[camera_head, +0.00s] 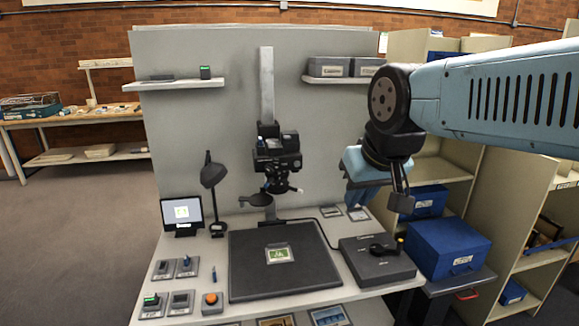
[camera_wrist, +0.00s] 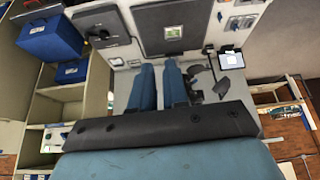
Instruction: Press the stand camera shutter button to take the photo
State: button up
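An orange-red push button (camera_head: 211,299) sits on a small grey box at the front left of the table. I cannot read a label on it. The stand camera (camera_head: 276,155) is mounted on a grey vertical column above a dark baseboard (camera_head: 245,285). A small green-and-white picture (camera_head: 279,254) lies on the baseboard and also shows in the wrist view (camera_wrist: 173,32). My gripper (camera_head: 356,190) hangs in the air right of the camera, well apart from the button. In the wrist view its two blue fingers (camera_wrist: 159,72) are apart, with nothing between them.
Several small switch boxes (camera_head: 186,266), a lit monitor (camera_head: 182,214) and a desk lamp (camera_head: 214,178) stand at the left. A dark box with a knob (camera_head: 375,268) is at the right front. Blue boxes (camera_head: 447,246) and shelving stand beyond the table's right side.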

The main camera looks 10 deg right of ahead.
grip_shut()
dwell(1.3)
